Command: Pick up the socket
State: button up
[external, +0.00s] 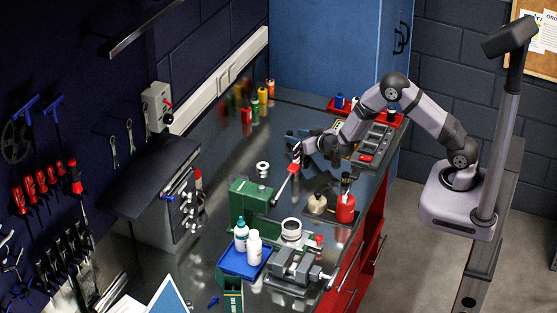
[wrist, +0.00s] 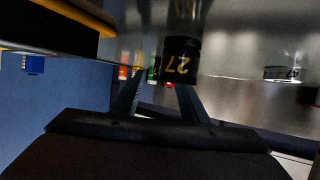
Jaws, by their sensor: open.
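In the wrist view a dark cylinder marked "27" (wrist: 180,60), which looks like the socket, is close ahead of my gripper (wrist: 158,86). In the external view my gripper (external: 297,152) is low over the steel bench, and I cannot make out the socket clearly there.
A silver marked piece (wrist: 284,73) lies to the right in the wrist view. In the external view a green box (external: 250,200), a red can (external: 345,209) and a vise (external: 295,268) stand toward the front. A red-edged tray (external: 380,113) is behind the arm.

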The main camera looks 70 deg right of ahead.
jog(key=shift+p+x, duration=1.4)
jog(key=shift+x, duration=1.2)
jog(key=shift+s, duration=0.1)
jog(key=shift+c, duration=0.2)
grip_shut()
